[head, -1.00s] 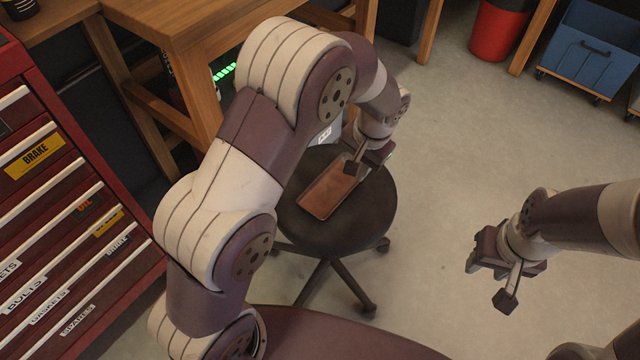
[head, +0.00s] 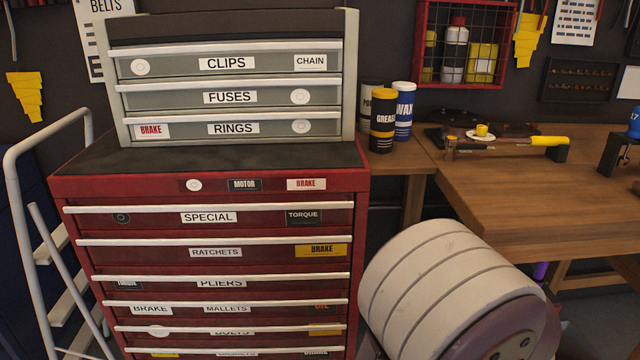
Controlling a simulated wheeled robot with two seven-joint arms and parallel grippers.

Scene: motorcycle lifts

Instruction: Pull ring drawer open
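The rings drawer (head: 270,128) is the lowest of three drawers in the grey-green top chest (head: 350,75). It carries a white RINGS label and a red BRAKE label, with a white handle strip along its top edge. It looks closed, flush with the fuses drawer (head: 270,98) and the clips drawer (head: 170,68) above it. A link of my arm shows at the lower right, clear of the chest. Neither of my grippers is in the head view now.
The chest stands on a red tool cabinet (head: 62,186) with several labelled drawers. A pale metal ladder frame (head: 22,225) stands at the left. A wooden workbench (head: 520,190) at the right holds cans and tools.

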